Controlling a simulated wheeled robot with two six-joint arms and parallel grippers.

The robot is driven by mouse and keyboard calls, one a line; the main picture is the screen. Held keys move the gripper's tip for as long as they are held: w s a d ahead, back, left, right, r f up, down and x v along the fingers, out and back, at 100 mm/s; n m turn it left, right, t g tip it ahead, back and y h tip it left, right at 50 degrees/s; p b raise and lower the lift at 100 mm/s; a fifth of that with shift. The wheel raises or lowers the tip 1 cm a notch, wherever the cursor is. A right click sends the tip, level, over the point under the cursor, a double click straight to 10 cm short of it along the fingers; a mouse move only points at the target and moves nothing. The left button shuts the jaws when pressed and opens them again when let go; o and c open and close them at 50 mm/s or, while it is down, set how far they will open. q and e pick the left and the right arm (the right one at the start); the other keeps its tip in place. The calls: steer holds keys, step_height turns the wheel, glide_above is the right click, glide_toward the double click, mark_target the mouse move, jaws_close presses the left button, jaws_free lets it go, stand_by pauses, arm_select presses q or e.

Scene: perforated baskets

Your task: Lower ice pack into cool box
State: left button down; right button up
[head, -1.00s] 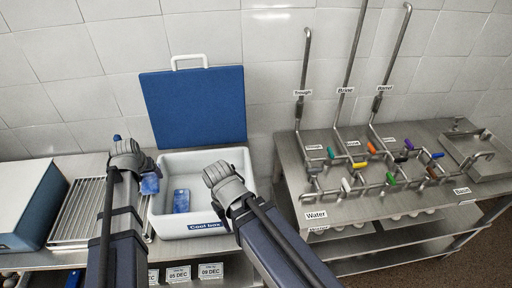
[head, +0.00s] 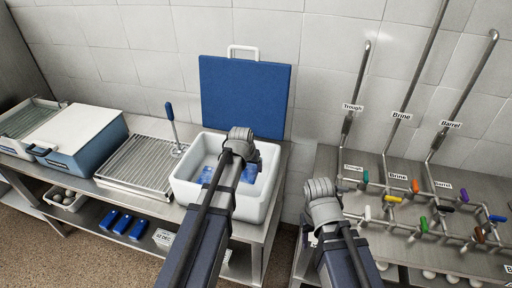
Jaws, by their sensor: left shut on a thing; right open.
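The white cool box (head: 183,192) stands open on the steel table. Its blue lid (head: 245,92) with a white handle leans upright against the wall behind it. My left gripper (head: 240,150) is over the box, seen from behind, and shut on a blue ice pack (head: 249,173), which is mostly hidden by the gripper and arm. Whether this pack touches the box floor cannot be told. Another blue ice pack (head: 205,175) lies in the left part of the box. My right gripper (head: 321,192) is open and empty, to the right of the box near the gap between the tables.
A wire rack (head: 140,160) and a blue-handled tool (head: 170,112) are left of the box. A blue-and-white box (head: 80,140) stands further left. Several blue packs (head: 122,224) lie on the lower shelf. Pipes with coloured valves (head: 415,187) fill the right table.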

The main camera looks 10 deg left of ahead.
mark_target(250, 168)
arm_select(q)
step_height(250, 168, up, 10)
steer(key=p, duration=0.8)
steer(key=shift+f, duration=0.25)
steer(key=shift+s+f, duration=0.1)
steer(key=shift+f, duration=0.05)
step_height(250, 168, down, 18)
steer(key=b, duration=1.8)
jaws_free()
